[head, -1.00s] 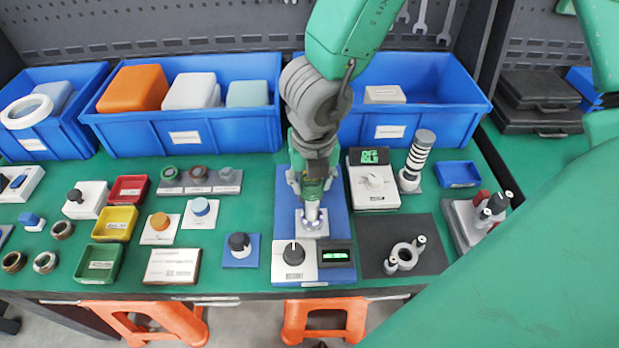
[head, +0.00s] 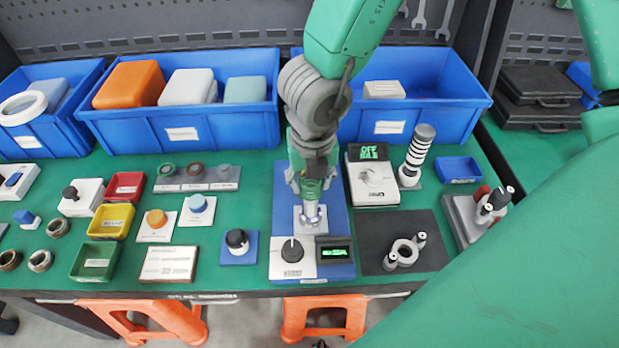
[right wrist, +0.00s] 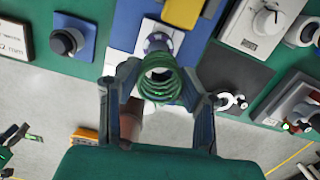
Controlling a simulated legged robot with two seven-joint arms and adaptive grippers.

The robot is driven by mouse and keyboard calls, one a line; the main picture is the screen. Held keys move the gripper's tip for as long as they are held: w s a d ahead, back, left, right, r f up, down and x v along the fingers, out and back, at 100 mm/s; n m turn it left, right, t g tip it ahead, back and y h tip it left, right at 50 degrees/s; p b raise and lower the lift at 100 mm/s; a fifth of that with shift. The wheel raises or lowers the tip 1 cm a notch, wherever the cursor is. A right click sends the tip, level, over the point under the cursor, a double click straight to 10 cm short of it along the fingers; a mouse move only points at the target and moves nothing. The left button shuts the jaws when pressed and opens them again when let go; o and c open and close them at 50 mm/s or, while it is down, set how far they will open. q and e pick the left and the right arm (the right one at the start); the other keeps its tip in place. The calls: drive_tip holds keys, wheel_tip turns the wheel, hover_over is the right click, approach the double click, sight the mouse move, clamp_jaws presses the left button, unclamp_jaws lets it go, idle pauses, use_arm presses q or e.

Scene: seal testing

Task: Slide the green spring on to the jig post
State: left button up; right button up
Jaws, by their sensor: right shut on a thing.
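The green spring (head: 311,190) is between the fingertips of my right gripper (head: 310,178), just above or around the top of the jig post (head: 311,212). In the right wrist view the spring (right wrist: 162,80) shows as open coils between the two fingers of the right gripper (right wrist: 158,86), which is shut on it. The post (right wrist: 157,42) stands beyond the coils, roughly in line with them. I cannot tell how far the post is inside the spring. My left gripper is not in view.
The post stands on a blue plate (head: 287,200) with a knob box (head: 292,257) and a small display (head: 335,253) in front. A black mat (head: 430,222) with a ring part (head: 405,250) lies to the right. Blue bins (head: 185,130) line the back.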

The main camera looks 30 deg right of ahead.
drive_tip(key=shift+f+b, duration=0.7)
drive_tip(key=shift+f, duration=0.1)
idle(0.8)
drive_tip(key=o, duration=1.2)
drive_tip(key=shift+r, duration=0.1)
wheel_tip(320, 180, up, 7)
drive_tip(key=p, duration=0.6)
drive_tip(key=shift+p, duration=0.3)
